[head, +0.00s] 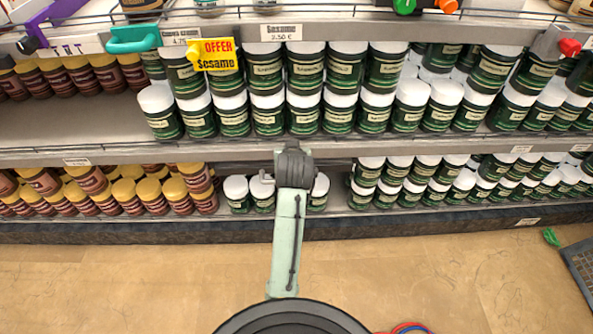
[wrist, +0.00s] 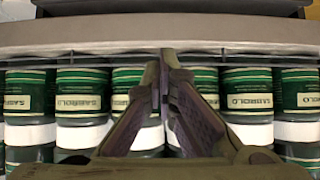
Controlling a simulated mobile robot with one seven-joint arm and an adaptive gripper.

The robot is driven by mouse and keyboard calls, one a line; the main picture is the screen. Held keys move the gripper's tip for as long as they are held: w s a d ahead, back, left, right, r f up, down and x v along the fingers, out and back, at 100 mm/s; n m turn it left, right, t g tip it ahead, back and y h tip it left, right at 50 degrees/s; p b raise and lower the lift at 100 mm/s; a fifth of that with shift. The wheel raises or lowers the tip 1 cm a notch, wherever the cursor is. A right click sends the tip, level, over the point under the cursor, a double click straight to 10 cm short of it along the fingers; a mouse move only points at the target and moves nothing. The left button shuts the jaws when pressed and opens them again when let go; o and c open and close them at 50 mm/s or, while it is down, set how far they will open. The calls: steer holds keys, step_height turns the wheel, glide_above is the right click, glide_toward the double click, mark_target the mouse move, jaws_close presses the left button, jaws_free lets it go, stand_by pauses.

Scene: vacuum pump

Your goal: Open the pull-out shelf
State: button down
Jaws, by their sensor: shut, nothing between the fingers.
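Several shelf levels of a store rack fill the head view. The middle shelf (head: 120,155) has a grey front edge and holds rows of green jars (head: 270,120) with white lids. I cannot tell which level is the pull-out shelf. My gripper (wrist: 163,68) shows in the wrist view with its fingers together and empty. Its tips point at a pale shelf front edge (wrist: 70,35) with a thin wire rail, and overlap it in the picture. Whether they touch it is unclear. Green jars (wrist: 250,103) appear upside down on both sides. In the head view my arm hides the gripper.
A lower shelf (head: 330,208) holds more green jars and brown jars with yellow lids (head: 130,195). A yellow offer sign (head: 216,54) and a teal clip (head: 140,38) hang from the upper shelf edge. The tan floor (head: 130,285) in front is mostly clear. A dark grate lies at the far right.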

step_height(320, 180, down, 6)
steer(key=s+d+g, duration=0.1)
steer(key=s+g, duration=0.1)
steer(key=x, duration=0.9)
steer(key=shift+w+d+p, duration=0.2)
steer(key=shift+d+p, duration=0.05)
steer(key=shift+p, duration=0.1)
steer(key=shift+s+f, duration=0.1)
